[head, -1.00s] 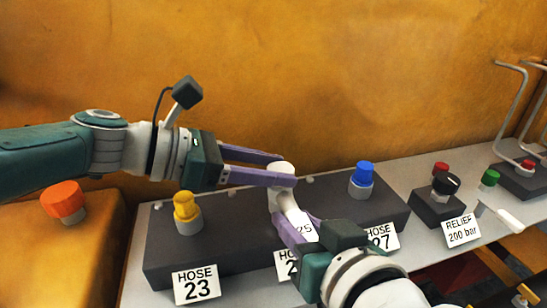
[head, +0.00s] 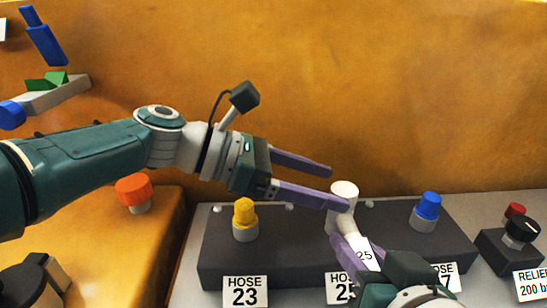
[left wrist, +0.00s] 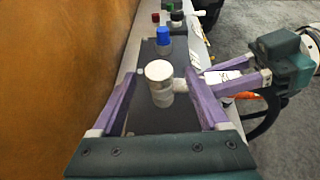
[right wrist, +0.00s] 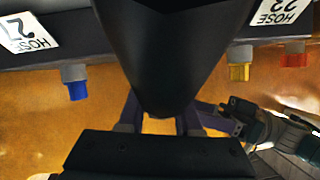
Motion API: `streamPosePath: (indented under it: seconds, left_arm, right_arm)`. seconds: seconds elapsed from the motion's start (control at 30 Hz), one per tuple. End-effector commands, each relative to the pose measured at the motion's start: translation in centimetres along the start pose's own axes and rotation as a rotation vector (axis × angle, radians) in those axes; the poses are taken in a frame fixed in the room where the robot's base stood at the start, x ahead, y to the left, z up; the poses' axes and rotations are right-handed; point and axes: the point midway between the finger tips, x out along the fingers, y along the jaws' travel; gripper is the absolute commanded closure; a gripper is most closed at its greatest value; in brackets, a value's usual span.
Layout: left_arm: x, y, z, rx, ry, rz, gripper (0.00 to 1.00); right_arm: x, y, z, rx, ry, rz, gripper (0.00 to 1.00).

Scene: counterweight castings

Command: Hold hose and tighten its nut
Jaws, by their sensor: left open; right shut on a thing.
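The white nut (head: 344,188) sits upright at the end of the pale hose fitting; it also shows in the left wrist view (left wrist: 160,71). My right gripper (head: 354,242) is shut on the hose fitting below the nut. In the right wrist view a large dark shape hides the held part.
The dark block (head: 290,248) bears a yellow cap (head: 245,213) at left and a blue cap (head: 428,206) at right. A black knob (head: 521,229) and red button stand farther right. An orange cap (head: 133,189) stands at left. The yellow wall rises close behind.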

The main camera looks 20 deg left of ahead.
Motion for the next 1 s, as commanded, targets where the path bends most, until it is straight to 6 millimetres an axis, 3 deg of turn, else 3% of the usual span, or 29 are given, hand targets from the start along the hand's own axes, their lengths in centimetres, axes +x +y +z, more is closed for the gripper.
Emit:
streamPosePath:
  seconds: [0.03, 0.3, 0.5, 0.7, 1.0]
  left_arm:
    - [-0.8, 0.0, -0.2, 0.002, 0.002, 0.002, 0.22]
    - [-6.2, 0.1, -0.2, 0.002, 0.004, 0.003, 0.22]
    - [-9.0, 0.0, -0.1, 0.000, 0.003, 0.001, 0.22]
    - [-9.7, 0.0, -0.1, 0.000, 0.001, 0.001, 0.22]
    - [-9.3, -0.2, 0.3, 0.050, 0.015, -0.017, 0.22]
  right_arm:
    - [0.0, 0.2, 0.7, 0.000, -0.019, 0.003, 1.00]
    - [0.0, 0.1, 0.7, 0.000, -0.019, 0.003, 1.00]
    - [0.0, 0.1, 0.7, 0.000, -0.019, 0.003, 1.00]
    - [0.0, 0.1, 0.7, 0.000, -0.019, 0.003, 1.00]
    - [0.0, 0.1, 0.7, 0.000, -0.019, 0.003, 1.00]
